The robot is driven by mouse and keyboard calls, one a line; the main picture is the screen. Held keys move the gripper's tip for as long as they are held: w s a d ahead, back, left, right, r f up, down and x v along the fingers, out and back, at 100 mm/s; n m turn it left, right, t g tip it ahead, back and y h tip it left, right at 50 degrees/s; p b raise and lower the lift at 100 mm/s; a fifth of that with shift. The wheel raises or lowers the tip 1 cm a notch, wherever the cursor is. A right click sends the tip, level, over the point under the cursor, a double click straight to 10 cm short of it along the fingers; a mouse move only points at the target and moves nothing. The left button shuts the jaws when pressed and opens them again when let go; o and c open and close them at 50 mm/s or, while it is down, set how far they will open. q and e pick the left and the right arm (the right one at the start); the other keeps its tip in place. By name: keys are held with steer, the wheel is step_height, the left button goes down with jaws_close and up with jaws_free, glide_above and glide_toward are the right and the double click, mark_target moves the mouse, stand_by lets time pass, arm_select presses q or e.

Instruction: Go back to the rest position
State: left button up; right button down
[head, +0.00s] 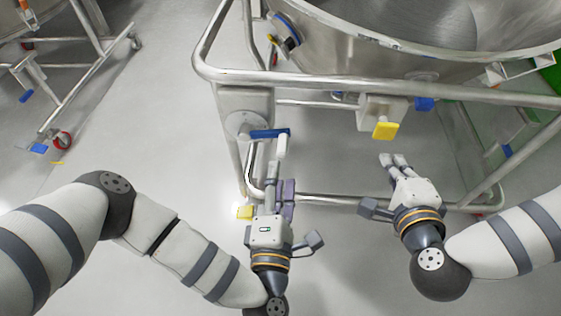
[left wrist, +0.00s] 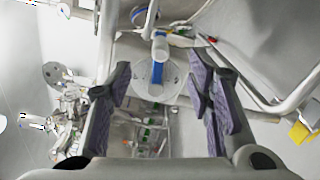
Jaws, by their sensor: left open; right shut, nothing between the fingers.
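My left gripper (head: 278,180) is open and empty, its fingers pointing up the picture just below a blue lever (head: 268,133) with a white grip (head: 282,146). In the left wrist view, the purple-padded fingers (left wrist: 160,82) are spread apart, with the blue lever (left wrist: 157,72) and its white grip (left wrist: 160,48) showing between them. I cannot tell how far apart in depth they are. My right gripper (head: 393,160) is shut and empty, below the yellow paddle at the steel frame.
A large steel vessel (head: 430,65) stands in a tubular frame (head: 330,87) ahead. A yellow paddle (head: 385,130) and blue knob (head: 425,104) hang from the frame. Another wheeled frame (head: 85,85) stands at upper left. Grey floor (head: 150,130) between the frames is clear.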

arm_select(q)
steer(key=shift+s, duration=0.7)
